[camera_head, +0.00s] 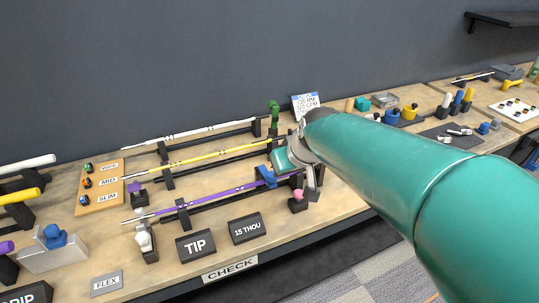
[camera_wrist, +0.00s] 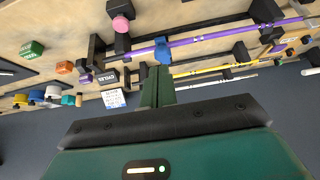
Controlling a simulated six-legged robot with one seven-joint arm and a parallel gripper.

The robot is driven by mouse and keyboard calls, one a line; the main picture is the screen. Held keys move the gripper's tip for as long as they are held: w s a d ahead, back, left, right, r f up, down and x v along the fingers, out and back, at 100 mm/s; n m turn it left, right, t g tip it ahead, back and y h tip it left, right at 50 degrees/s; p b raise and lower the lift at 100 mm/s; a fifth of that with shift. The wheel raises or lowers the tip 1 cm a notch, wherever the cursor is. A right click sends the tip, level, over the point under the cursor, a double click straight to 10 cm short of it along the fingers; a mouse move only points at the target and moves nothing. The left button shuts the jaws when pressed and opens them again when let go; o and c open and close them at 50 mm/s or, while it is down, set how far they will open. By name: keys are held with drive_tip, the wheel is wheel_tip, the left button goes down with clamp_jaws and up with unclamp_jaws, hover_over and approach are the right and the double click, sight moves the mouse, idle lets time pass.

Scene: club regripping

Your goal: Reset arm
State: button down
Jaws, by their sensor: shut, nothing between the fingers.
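My teal arm reaches in from the lower right of the head view, and its gripper end is over the bench near the shafts. My gripper (camera_wrist: 158,84) shows in the wrist view as dark green fingers, closed together with nothing between them. In that picture the fingertips lie just below a blue clamp (camera_wrist: 162,50) on the purple shaft (camera_wrist: 205,38). I cannot tell whether they touch it. In the head view the purple shaft (camera_head: 222,194) rests on black supports, with the blue clamp (camera_head: 265,176) near its right end. My arm hides part of the bench behind it.
A yellow shaft (camera_head: 215,154) and a white shaft (camera_head: 190,133) lie behind the purple one. Signs reading TIP (camera_head: 196,246) and 15 THOU (camera_head: 247,229) stand in front. A pink-topped post (camera_head: 297,197) is close to my gripper. Tools (camera_head: 409,111) stand farther right.

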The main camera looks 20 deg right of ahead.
drive_tip(key=s+a+g, duration=0.1)
drive_tip(key=s+a, duration=0.8)
drive_tip(key=s, duration=0.4)
drive_tip(key=shift+a, duration=0.35)
drive_tip(key=shift+w+d, duration=0.1)
drive_tip(key=shift+d, duration=0.05)
idle(0.9)
